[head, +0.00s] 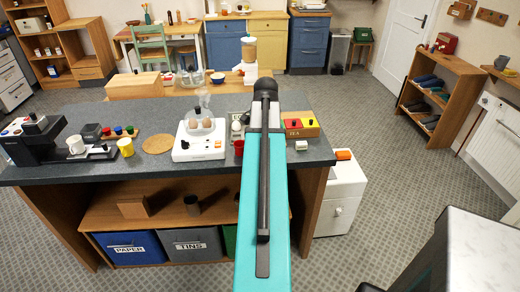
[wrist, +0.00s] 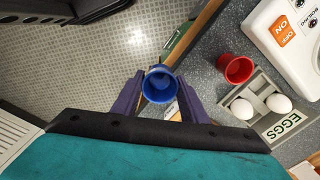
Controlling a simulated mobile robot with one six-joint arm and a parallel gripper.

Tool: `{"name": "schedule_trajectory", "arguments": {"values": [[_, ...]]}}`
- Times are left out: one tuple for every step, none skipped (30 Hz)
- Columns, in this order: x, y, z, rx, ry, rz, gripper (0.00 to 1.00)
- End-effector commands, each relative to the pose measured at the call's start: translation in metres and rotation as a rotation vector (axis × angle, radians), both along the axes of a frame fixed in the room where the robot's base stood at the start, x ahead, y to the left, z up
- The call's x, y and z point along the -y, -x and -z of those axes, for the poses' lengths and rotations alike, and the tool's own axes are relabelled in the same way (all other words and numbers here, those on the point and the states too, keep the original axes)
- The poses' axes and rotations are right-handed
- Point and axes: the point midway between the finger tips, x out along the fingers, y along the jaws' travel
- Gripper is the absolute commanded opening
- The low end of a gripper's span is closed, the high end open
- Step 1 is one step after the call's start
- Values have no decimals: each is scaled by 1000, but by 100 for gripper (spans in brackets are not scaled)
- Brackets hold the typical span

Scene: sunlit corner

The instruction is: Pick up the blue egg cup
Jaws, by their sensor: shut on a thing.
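The blue egg cup (wrist: 160,86) is between the two dark purple fingers of my gripper (wrist: 159,90) in the wrist view. My gripper is shut on it, and I look down into its open top. It appears over the counter's front edge; its height above the counter cannot be told. In the head view my teal arm hides both cup and gripper. A red egg cup (wrist: 235,69) stands to the right on the counter and also shows in the head view (head: 239,147).
Right of the red cup is a grey tray marked EGGS (wrist: 250,132) with two white eggs. The white egg cooker (head: 190,155) stands on the grey counter (head: 110,168). Below the counter are labelled bins (head: 128,247). Open floor (wrist: 90,70) lies beyond the counter edge.

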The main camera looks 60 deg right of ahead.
Motion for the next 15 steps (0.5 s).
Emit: {"name": "schedule_trajectory", "arguments": {"values": [[-7, 8, 1, 0, 1, 1, 17], [-10, 11, 1, 1, 2, 1, 17], [-13, 15, 0, 1, 2, 1, 17], [-15, 18, 0, 1, 2, 1, 17], [-17, 21, -1, 0, 1, 1, 17], [-20, 25, -1, 0, 1, 1, 17], [-22, 28, -2, 0, 1, 1, 17], [-23, 30, -2, 0, 1, 1, 17], [-25, 33, -2, 0, 1, 1, 17], [-26, 34, -3, 0, 1, 0, 17], [-27, 36, -3, 0, 1, 0, 17], [-29, 37, -4, 0, 1, 0, 17], [-29, 39, -4, 0, 1, 0, 17], [-30, 40, -4, 0, 1, 0, 17], [-31, 40, -5, 0, 1, 0, 17]]}}
